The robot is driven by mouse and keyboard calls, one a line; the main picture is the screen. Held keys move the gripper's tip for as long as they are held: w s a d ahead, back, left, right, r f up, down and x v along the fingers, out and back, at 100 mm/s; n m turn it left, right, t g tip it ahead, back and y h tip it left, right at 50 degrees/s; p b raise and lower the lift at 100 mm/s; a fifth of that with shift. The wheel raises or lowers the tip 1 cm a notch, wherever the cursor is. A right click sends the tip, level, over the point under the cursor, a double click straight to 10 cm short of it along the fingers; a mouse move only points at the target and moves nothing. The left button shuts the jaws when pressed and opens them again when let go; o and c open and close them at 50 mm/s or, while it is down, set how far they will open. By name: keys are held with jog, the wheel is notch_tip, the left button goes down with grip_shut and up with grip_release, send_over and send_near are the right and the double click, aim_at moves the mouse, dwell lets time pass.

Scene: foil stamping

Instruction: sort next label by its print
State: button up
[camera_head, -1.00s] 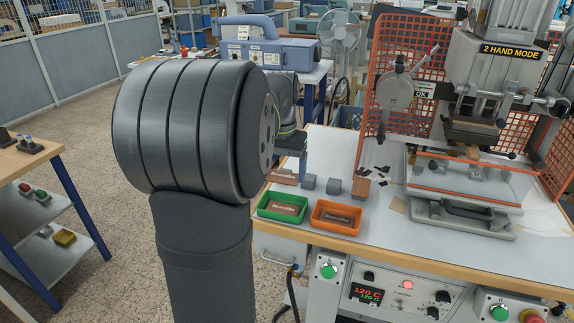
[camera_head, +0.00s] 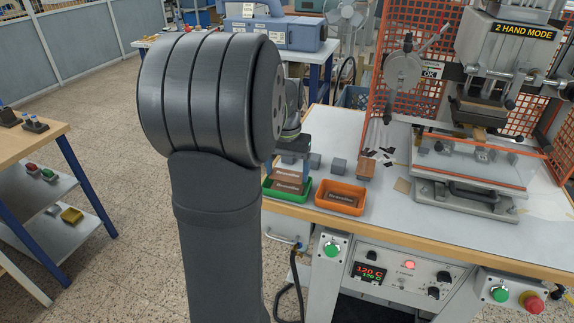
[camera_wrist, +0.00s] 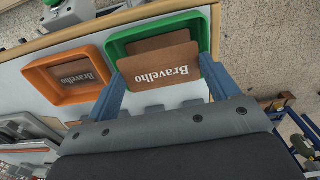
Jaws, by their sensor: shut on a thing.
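My gripper (camera_wrist: 162,68) is shut on a brown label (camera_wrist: 160,80) with white "Bravelho" print, gripped between two blue fingers. It is over the green tray (camera_wrist: 112,46) in the wrist view. Another brown label (camera_wrist: 150,42) shows in that tray, partly hidden behind the held one. The orange tray (camera_wrist: 38,84) beside it holds a brown label (camera_wrist: 75,82) with white print. In the head view, my gripper (camera_head: 292,157) is above the green tray (camera_head: 287,195), and the orange tray (camera_head: 340,204) is just right of it. I cannot tell whether the held label touches the tray.
The foil press (camera_head: 480,120) stands on the right of the white-topped bench, with an orange mesh guard (camera_head: 435,60) behind. Grey blocks (camera_head: 339,165) and a brown stack (camera_head: 365,171) stand behind the trays.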

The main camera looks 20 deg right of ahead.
jog(key=o, duration=0.9)
notch_tip(320, 180, up, 17)
jog(key=shift+r, duration=0.2)
jog(key=shift+f, duration=0.15)
notch_tip(320, 180, down, 17)
jog(key=shift+r, duration=0.45)
jog(key=shift+f, duration=0.1)
dwell(0.4)
